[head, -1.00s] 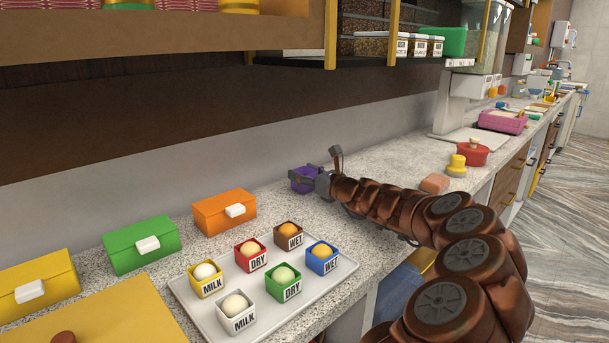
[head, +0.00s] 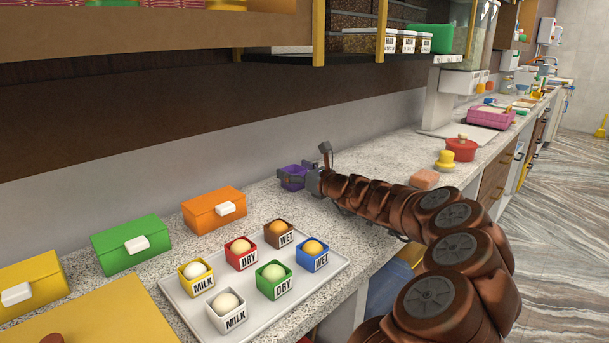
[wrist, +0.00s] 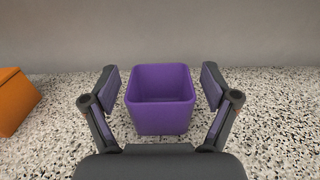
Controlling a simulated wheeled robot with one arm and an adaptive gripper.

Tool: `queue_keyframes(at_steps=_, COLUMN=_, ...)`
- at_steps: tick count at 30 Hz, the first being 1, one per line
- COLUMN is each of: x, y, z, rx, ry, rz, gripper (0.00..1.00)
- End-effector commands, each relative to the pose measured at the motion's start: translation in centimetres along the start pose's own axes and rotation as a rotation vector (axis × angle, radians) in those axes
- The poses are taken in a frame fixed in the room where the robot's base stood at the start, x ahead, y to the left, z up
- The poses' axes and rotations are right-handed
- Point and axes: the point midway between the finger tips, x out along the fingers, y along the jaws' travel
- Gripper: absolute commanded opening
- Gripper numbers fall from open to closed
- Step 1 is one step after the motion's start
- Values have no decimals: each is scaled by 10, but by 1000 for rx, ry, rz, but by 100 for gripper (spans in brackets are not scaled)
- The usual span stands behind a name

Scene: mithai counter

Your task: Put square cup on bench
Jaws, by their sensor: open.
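A purple square cup (wrist: 161,118) stands upright and empty on the speckled bench (wrist: 60,135), near the wall. In the head view the purple cup (head: 292,178) shows just beyond my gripper (head: 305,170), partly hidden by it. In the wrist view my gripper (wrist: 161,90) is open, with one finger on each side of the cup and a visible gap on both sides. The cup rests on the bench surface.
An orange box (head: 214,208) and a green box (head: 131,244) stand left of the cup. A white tray (head: 334,268) with several small labelled cups lies in front. A pinkish block (head: 424,179), yellow item (head: 445,161) and red pot (head: 461,149) stand to the right.

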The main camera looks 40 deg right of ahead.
Motion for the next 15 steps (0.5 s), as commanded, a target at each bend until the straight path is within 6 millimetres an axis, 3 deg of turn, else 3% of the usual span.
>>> queue_keyframes(at_steps=15, x=-61, y=-1, z=2, rx=2, ry=-1, rz=-3, gripper=86)
